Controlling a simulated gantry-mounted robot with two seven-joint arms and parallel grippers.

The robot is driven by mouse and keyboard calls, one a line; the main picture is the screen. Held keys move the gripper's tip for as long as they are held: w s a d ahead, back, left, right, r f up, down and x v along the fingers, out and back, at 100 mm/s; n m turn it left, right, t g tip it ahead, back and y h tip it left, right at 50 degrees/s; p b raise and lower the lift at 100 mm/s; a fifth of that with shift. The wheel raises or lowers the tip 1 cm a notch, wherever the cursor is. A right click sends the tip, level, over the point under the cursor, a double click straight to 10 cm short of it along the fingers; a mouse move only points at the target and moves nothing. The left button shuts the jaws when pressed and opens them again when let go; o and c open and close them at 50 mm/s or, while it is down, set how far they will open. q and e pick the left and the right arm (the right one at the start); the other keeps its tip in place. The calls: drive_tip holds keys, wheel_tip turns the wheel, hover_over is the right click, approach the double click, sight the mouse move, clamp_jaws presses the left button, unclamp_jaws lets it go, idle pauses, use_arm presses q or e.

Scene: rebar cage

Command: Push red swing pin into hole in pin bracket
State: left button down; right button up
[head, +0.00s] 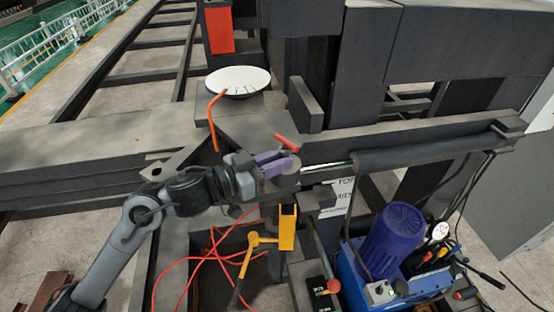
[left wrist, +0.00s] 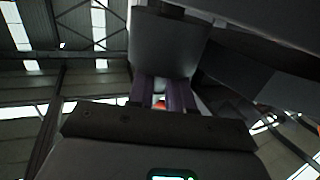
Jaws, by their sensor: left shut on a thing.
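My left gripper (head: 284,162), with purple fingers, reaches in from the left at the middle of the head view. It is shut on the red swing pin (head: 287,142), whose red end sticks out just above the fingers. In the left wrist view a bit of the red pin (left wrist: 160,104) shows between the purple fingers (left wrist: 163,92). A grey rounded metal part (head: 287,177) lies right at the fingertips. I cannot tell whether it is the pin bracket. The hole is not visible, and neither is how far the pin sits in anything. My right gripper is out of view.
A long hydraulic cylinder (head: 430,147) runs right from the gripper. A yellow bracket (head: 288,227) stands just below it. A blue pump unit (head: 395,240) is at lower right. Red cables (head: 195,262) lie below the arm. A white round plate (head: 238,81) and orange bent rod (head: 212,122) are above.

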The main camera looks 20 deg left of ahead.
use_arm(q)
drive_tip(key=shift+f, duration=0.15)
drive_tip(key=c, duration=0.9)
unclamp_jaws()
drive_tip(key=shift+c, duration=0.2)
drive_tip(key=shift+f, duration=0.15)
drive_tip(key=shift+s+a, duration=0.2)
drive_tip(key=shift+s, duration=0.05)
drive_tip(key=b+v, duration=0.2)
drive_tip(key=v, duration=0.8)
drive_tip(key=shift+a+r, duration=0.15)
drive_tip(key=shift+r, duration=0.15)
